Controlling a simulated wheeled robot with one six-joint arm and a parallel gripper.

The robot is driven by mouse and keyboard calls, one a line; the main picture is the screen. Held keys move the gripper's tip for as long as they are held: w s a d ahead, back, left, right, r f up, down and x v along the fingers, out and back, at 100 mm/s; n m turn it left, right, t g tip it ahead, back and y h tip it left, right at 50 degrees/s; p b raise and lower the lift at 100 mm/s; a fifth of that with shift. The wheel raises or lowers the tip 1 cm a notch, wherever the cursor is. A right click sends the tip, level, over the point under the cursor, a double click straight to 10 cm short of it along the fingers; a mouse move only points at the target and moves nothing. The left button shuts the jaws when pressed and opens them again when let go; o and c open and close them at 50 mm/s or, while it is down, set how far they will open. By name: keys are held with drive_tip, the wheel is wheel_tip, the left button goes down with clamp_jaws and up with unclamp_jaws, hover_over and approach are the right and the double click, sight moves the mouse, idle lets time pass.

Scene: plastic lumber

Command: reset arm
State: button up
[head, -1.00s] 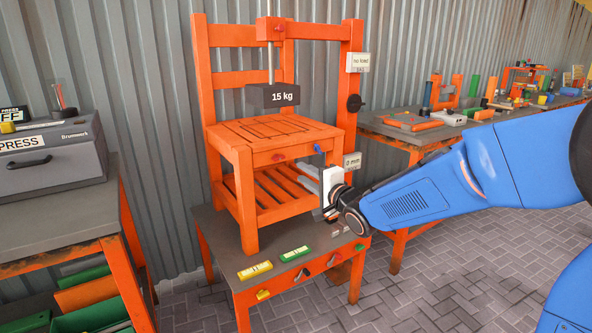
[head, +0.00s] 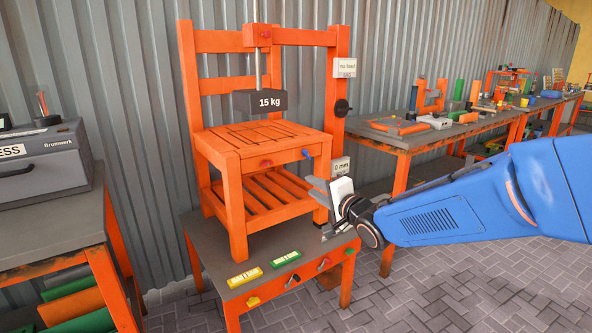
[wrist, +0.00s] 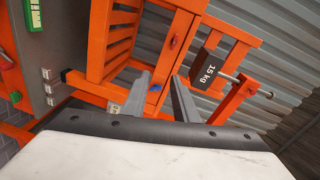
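My gripper (head: 322,208) is at the end of my blue arm, in front of the right side of the orange test chair (head: 232,160). In the wrist view its two grey fingers (wrist: 161,98) stand apart, with nothing between them but the chair's orange frame behind. The gripper is open and empty and appears clear of the chair. The 15 kg weight (head: 267,102) hangs on its rod above the slatted seat; it also shows in the wrist view (wrist: 208,72).
The chair stands on a low bench (head: 200,233) with a yellow level (head: 245,277) and a green level (head: 286,257). A grey press (head: 42,160) is at left. A long workbench (head: 400,140) with several parts runs along the right. Paved floor is open at the lower right.

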drive_tip(key=s+d+f+n+g+h, duration=0.35)
drive_tip(key=s+d+h, duration=0.35)
drive_tip(key=s+d, duration=0.8)
drive_tip(key=s+d+f+n+g, duration=0.2)
drive_tip(key=s, duration=0.5)
drive_tip(key=s+d+f+n+g, duration=0.2)
drive_tip(key=s+d+f, duration=0.1)
drive_tip(key=s, duration=0.4)
drive_tip(key=s+d+f+n+g+h, duration=0.1)
drive_tip(key=s+d+f+n+g, duration=0.1)
drive_tip(key=s, duration=0.6)
drive_tip(key=shift+d+f, duration=0.15)
drive_tip(key=shift+f, duration=0.3)
drive_tip(key=shift+g, duration=0.25)
